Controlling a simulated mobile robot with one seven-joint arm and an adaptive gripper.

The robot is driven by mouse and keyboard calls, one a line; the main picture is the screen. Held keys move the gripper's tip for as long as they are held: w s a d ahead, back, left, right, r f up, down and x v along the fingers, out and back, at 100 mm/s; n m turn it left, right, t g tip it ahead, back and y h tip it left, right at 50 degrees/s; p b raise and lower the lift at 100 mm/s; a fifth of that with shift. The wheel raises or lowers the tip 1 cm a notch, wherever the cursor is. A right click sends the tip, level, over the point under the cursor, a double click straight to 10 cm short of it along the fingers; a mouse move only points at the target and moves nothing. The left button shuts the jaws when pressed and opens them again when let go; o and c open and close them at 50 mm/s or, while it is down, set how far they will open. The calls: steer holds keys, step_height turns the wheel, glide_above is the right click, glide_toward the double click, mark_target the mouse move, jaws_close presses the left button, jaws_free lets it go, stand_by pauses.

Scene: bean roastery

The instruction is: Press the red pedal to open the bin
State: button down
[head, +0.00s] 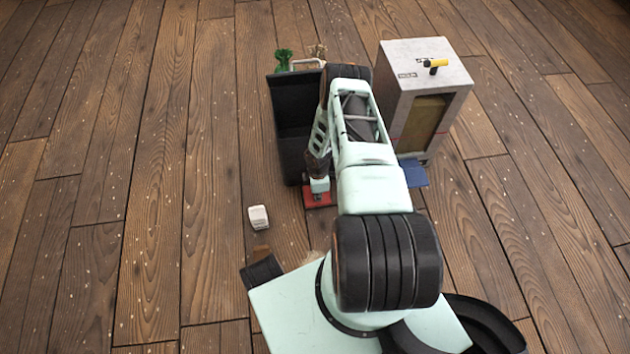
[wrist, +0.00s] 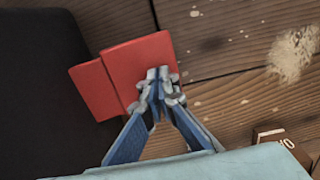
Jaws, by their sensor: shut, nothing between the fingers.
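The red pedal (head: 319,199) sticks out low at the front of a dark bin (head: 295,130) in the head view. The bin stands upright, partly hidden behind my arm. In the wrist view the red pedal (wrist: 140,70) shows as two overlapping red plates beside the dark bin (wrist: 40,80). My gripper (wrist: 158,72) is shut and empty, its fingertips over the right part of the pedal. I cannot tell whether they touch it. In the head view my arm end reaches down to the pedal and hides part of it.
A small white block (head: 258,217) lies on the wooden floor. A brown block (wrist: 280,140) lies nearby. The floor at left is clear.

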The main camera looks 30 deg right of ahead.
steer(key=shift+s+f, duration=0.15)
steer(key=shift+f, duration=0.1)
step_height(320, 180, up, 9)
steer(key=p, duration=0.6)
stand_by(0.5)
steer(key=shift+a+r, duration=0.1)
stand_by(0.5)
